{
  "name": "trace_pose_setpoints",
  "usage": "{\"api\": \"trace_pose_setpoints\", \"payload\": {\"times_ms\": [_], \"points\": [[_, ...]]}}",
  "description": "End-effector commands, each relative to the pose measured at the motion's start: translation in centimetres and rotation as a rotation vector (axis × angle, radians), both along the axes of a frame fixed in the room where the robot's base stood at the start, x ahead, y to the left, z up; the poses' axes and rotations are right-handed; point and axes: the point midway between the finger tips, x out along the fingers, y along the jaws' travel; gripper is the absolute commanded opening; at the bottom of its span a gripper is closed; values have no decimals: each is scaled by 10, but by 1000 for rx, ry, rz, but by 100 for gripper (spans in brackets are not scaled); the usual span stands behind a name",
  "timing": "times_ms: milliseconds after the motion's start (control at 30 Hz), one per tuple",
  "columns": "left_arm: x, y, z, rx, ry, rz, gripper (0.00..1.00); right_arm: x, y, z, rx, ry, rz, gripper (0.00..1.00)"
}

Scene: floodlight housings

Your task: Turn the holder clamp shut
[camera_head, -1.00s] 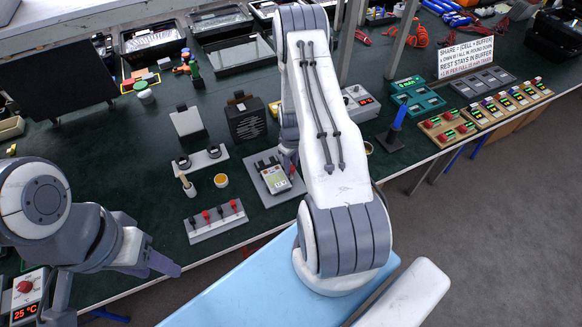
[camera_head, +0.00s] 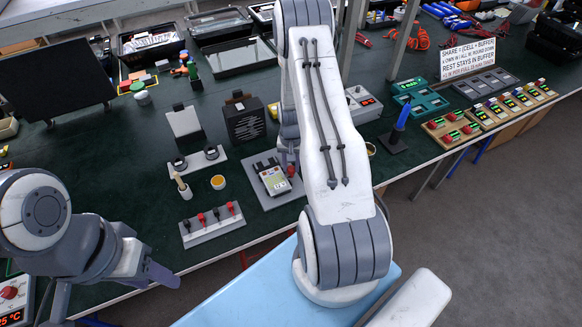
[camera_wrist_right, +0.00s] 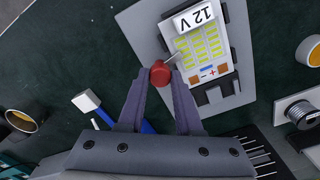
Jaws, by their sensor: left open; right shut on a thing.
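The holder is a grey plate (camera_head: 290,194) with a light module (camera_head: 274,181) marked "12 V" on it. The module's yellow cells (camera_wrist_right: 203,47) show in the right wrist view. The clamp's red knob (camera_wrist_right: 159,73) sits on a thin metal lever at the module's edge, and it shows in the head view (camera_head: 291,171). My right gripper (camera_wrist_right: 160,82) is shut on this knob, one finger on each side. My right arm hides part of the bench behind it in the head view. My left gripper (camera_head: 164,276) is open and empty at the bench's front left.
A strip with red and black knobs (camera_head: 213,226) lies left of the holder. An orange cup (camera_head: 218,182), a brush pot (camera_head: 184,189) and a dark ribbed box (camera_head: 243,119) stand nearby. A blue-handled tool (camera_head: 401,117) stands to the right.

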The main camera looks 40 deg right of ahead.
Motion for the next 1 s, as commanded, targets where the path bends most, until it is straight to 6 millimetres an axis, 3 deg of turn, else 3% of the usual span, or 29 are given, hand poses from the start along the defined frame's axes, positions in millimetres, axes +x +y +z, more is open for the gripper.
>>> {"api": "trace_pose_setpoints", "payload": {"times_ms": [400, 1000], "points": [[0, 0, -8, 0, 0, 0, 50, 1, 0, 1, -1, -2, -216, 0], [0, 0, -9, 0, 0, 0, 50, 1, 0, 1, -1, -2, -256, 0]]}}
